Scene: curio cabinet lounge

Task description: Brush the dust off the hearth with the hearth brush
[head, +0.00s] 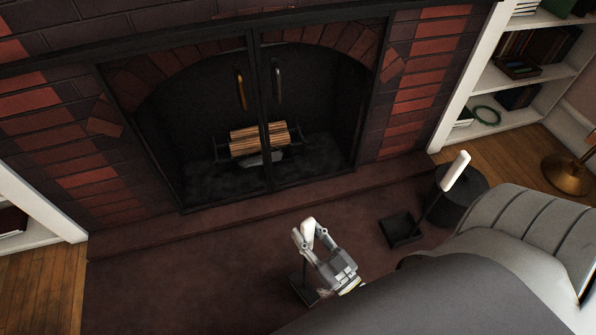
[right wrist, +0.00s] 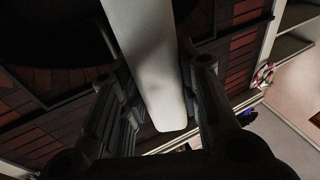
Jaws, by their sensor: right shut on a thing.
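The hearth (head: 190,265) is a dark reddish-brown slab in front of the fireplace. My right gripper (head: 309,237) is over it, shut on the white handle of the hearth brush (head: 307,228). The brush's dark head (head: 301,290) shows below the gripper, low over the hearth, partly hidden; I cannot tell if it touches. In the right wrist view the white handle (right wrist: 150,65) runs between the fingers of the right gripper (right wrist: 165,95). No dust can be made out on the hearth. My left gripper is out of view.
A black dustpan (head: 401,229) with an upright white handle (head: 455,171) lies right of the brush, beside a dark round container (head: 465,188). The fireplace doors (head: 262,120) stand behind a raised ledge (head: 280,200). Shelves (head: 515,75) and a brass base (head: 568,176) are at right. The hearth's left is clear.

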